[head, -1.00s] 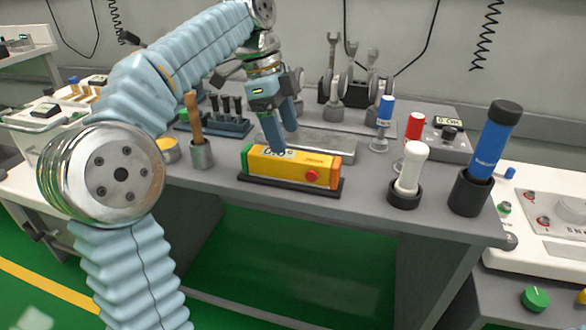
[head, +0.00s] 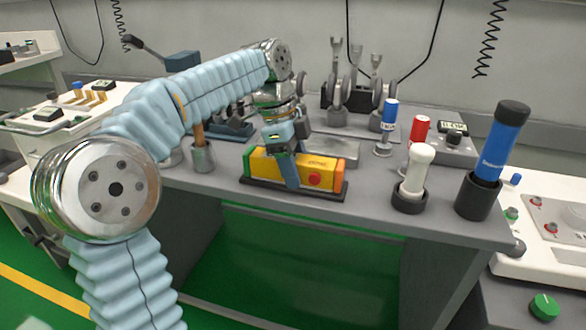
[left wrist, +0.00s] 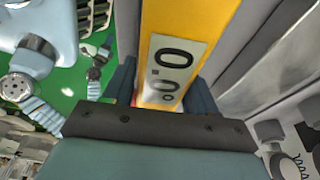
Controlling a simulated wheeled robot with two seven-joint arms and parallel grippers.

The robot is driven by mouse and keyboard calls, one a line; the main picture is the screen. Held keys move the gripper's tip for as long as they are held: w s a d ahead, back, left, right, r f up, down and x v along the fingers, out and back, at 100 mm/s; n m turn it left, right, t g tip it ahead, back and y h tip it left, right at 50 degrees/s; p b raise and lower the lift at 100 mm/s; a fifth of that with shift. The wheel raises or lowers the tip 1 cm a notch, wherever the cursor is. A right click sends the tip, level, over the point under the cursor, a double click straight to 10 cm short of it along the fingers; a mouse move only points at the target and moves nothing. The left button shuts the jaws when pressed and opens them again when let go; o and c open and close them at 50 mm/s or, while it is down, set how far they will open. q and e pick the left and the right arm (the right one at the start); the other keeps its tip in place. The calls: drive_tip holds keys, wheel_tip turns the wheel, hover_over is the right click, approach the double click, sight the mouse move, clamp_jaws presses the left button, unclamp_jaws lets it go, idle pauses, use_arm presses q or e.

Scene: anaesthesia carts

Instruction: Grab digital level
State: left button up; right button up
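The digital level (head: 265,171) is a yellow bar with a green left end, an orange right end and a red button. It lies in a dark holder (head: 270,189) near the table's front edge. My left gripper (head: 291,168) is over its middle, pointing down, with one finger in front of the bar and the other hidden behind it. In the left wrist view the level (left wrist: 163,25), with its "0.0°" display, runs between the two open fingers (left wrist: 162,88). Firm contact does not show. My right gripper is not in view.
A grey cup with a wooden handle (head: 202,155) stands left of the level. To the right stand a white-topped tool (head: 416,170) and a blue cylinder (head: 496,145) in dark holders. A metal block (head: 337,151) and forked stands (head: 339,105) are behind.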

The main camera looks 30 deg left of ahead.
use_arm(q)
drive_tip(key=c, duration=0.8)
drive_tip(key=shift+c, duration=0.2)
drive_tip(key=shift+r, duration=0.15)
